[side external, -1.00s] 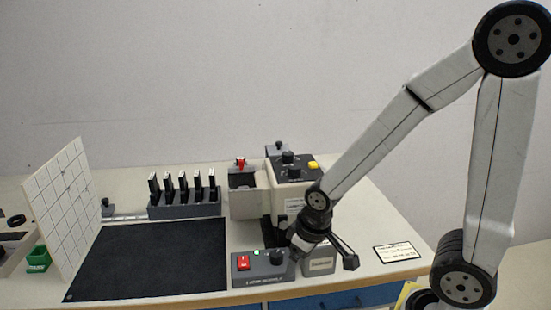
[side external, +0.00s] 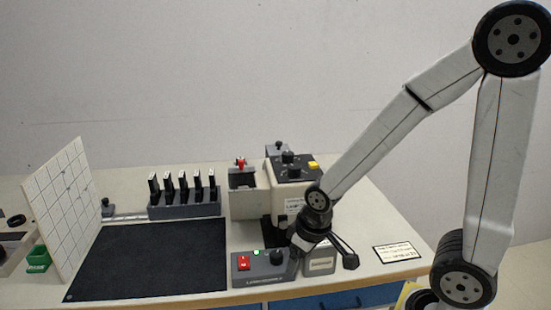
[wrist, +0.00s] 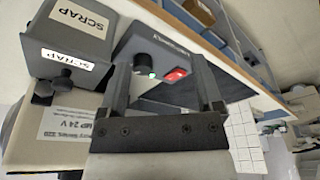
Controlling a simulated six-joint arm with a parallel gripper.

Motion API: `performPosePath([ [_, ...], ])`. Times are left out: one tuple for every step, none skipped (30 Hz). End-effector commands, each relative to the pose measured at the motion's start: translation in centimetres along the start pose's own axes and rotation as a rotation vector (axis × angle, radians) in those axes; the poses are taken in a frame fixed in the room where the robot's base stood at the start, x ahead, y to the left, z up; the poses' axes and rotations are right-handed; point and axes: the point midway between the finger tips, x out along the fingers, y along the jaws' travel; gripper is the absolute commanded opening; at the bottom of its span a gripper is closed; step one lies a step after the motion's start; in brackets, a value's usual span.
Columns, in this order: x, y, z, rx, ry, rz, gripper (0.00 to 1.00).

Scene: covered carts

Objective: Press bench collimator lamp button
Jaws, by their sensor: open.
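A grey control box (side external: 258,280) stands at the bench's front edge. It carries a red switch (side external: 243,263), a small lit green lamp (side external: 256,252) and a black knob (side external: 277,257). In the wrist view the red switch (wrist: 176,75), the lit lamp (wrist: 152,75) and the knob (wrist: 141,60) show between my fingers. A yellow button (side external: 313,165) sits on the beige housing (side external: 292,198) behind.
A grey box labelled SCRAP (wrist: 75,45) lies close beside my gripper. A black mat (side external: 150,260) lies left of the control box, with a rack of upright slides (side external: 185,210) behind it. A gridded white panel (side external: 60,210) stands left. A card (side external: 398,253) lies at right.

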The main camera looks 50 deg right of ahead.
Motion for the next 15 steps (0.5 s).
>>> performPosePath([
  [0.00,0.00,0.00,0.000,0.000,0.000,0.65],
  [0.00,0.00,0.00,0.000,0.000,0.000,0.56],
  [0.00,0.00,0.00,0.000,0.000,0.000,0.43],
  [0.00,0.00,0.00,0.000,0.000,0.000,0.33],
  [0.00,0.00,0.00,0.000,0.000,0.000,0.24],
  [0.00,0.00,0.00,0.000,0.000,0.000,0.11],
  [0.00,0.00,0.00,0.000,0.000,0.000,0.02],
  [0.00,0.00,0.00,0.000,0.000,0.000,0.00],
  [0.00,0.00,0.00,0.000,0.000,0.000,0.00],
  [0.00,0.00,0.00,0.000,0.000,0.000,0.00],
  [0.00,0.00,0.00,0.000,0.000,0.000,0.00],
  [0.00,0.00,0.00,0.000,0.000,0.000,0.00],
  [0.00,0.00,0.00,0.000,0.000,0.000,0.00],
  [0.00,0.00,0.00,0.000,0.000,0.000,0.00],
  [0.00,0.00,0.00,0.000,0.000,0.000,0.00],
])
